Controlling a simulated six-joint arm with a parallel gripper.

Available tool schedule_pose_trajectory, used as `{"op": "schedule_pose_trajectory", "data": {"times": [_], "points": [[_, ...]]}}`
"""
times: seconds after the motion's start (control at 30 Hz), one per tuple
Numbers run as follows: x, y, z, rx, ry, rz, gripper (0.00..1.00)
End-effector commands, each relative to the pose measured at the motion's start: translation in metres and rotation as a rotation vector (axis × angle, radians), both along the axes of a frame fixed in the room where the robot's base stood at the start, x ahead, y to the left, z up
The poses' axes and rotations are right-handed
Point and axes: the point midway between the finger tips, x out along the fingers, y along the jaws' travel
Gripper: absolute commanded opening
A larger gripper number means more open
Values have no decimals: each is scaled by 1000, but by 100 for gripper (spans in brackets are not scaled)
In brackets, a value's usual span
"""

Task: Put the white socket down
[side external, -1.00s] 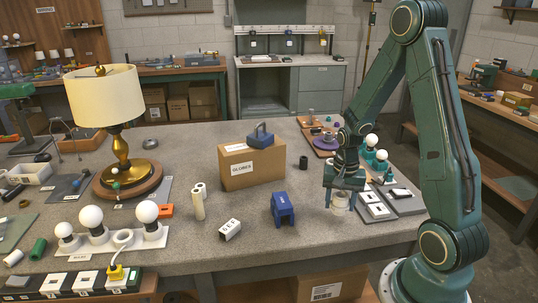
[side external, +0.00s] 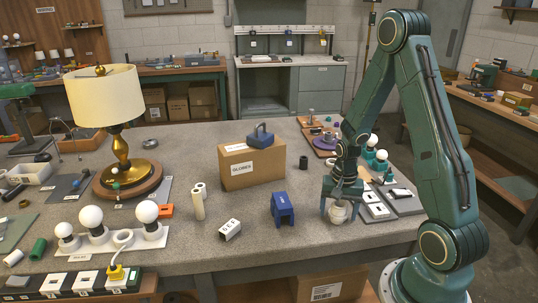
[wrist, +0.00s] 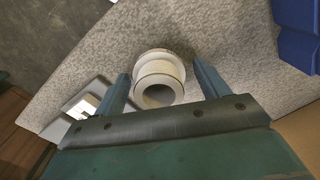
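The white socket (side external: 338,213), a short ring-shaped piece with a wider flange, sits on the grey table near its front edge, below my gripper. In the wrist view the socket (wrist: 159,88) lies between my two fingers, its round opening facing the camera. My gripper (wrist: 163,88) is open, with a visible gap between each finger and the socket. In the side view my gripper (side external: 340,206) points down with its fingers on either side of the socket.
A blue bracket-like block (side external: 283,209) stands to the left of the socket. Grey trays with white-marked plates (side external: 375,209) lie close on the right. A cardboard box (side external: 252,167) is farther back. Bare table lies between the socket and the blue block.

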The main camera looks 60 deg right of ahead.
Motion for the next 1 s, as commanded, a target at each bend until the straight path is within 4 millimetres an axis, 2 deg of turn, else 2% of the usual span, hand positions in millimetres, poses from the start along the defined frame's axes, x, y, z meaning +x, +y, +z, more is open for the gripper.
{"op": "schedule_pose_trajectory", "data": {"times": [0.47, 0.67, 1.0], "points": [[0, 0, 6, 0, 0, 0, 74], [1, -1, 20, -2, -3, 0, 74], [1, -1, 60, -3, -3, 0, 74]]}}
